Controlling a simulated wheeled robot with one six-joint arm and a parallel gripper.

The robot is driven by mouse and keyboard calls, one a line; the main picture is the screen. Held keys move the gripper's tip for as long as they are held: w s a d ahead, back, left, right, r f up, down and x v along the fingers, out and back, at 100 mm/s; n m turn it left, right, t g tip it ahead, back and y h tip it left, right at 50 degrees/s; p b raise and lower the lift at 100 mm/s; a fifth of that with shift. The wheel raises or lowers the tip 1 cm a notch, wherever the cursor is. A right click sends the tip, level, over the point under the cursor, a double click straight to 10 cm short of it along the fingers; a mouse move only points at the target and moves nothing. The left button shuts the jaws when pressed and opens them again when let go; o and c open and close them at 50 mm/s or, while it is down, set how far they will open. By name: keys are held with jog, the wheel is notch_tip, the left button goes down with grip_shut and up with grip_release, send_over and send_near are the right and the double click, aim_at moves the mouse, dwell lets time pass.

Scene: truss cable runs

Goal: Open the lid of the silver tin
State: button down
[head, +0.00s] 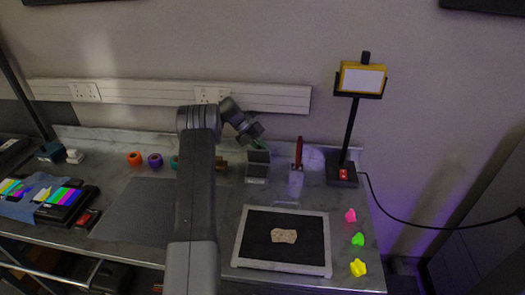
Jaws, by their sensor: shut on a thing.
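The silver tin (256,180) stands towards the back of the table, right of my arm, with a pale front face. A dark grey panel (258,157) rises above that front, and looks like its lid tilted up. My gripper (258,144) is at the top edge of this panel, coming from the upper left. It is shut on the lid's edge, though the fingertips are small and dark here. How far the lid is open is hard to tell.
A red upright tool (299,152) stands right of the tin, near a black lamp stand (348,135). A framed black tray (250,240) holding a tan block (284,236) lies in front. Coloured rings (134,158) stand left. A grey mat (138,210) is clear.

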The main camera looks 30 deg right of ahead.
dwell(0.3)
jog(key=c, duration=1.3)
grip_release()
jog(key=shift+w, duration=0.1)
jog(key=shift+c, duration=0.2)
notch_tip(320, 180, up, 10)
jog(key=b, duration=0.2)
